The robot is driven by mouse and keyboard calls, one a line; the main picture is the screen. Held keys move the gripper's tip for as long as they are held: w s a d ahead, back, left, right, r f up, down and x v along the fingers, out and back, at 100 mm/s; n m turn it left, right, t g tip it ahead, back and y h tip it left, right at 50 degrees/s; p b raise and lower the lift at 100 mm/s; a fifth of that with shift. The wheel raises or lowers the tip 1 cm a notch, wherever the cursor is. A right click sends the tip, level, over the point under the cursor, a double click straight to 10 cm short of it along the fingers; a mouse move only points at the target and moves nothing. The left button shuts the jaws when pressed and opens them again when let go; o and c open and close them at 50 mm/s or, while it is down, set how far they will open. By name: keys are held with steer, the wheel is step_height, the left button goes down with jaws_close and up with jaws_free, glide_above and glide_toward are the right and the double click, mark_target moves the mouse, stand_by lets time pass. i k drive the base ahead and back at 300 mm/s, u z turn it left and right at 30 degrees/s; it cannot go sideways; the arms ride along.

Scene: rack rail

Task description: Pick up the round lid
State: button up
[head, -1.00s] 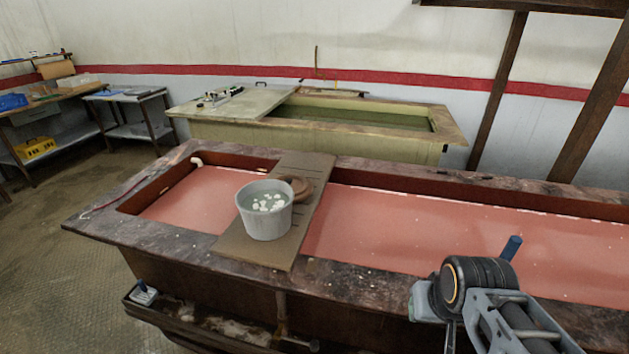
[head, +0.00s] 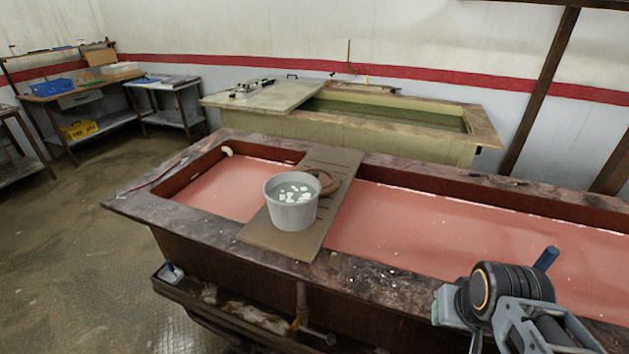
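The round lid (head: 329,181) is brown and lies on the grey-brown board (head: 268,240) across the red-filled tank. It sits just behind and to the right of a white bucket (head: 291,203), which hides part of it. The bucket holds liquid with several white pieces in it. Part of my arm shows at the lower right, well apart from the lid. I cannot make out the gripper's fingers in this view.
The long tank (head: 390,268) has a dark, worn rim and pink-red contents. A pale green tank (head: 350,133) stands behind it, partly covered. A bench (head: 95,93) with a yellow crate (head: 78,130) stands at the left. The floor (head: 110,205) is clear at the left.

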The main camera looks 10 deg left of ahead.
mark_target(329, 181)
steer(key=u, duration=2.7)
steer(key=i, duration=2.6)
steer(key=z, duration=3.25)
steer(key=i, duration=0.5)
steer(key=z, duration=0.1)
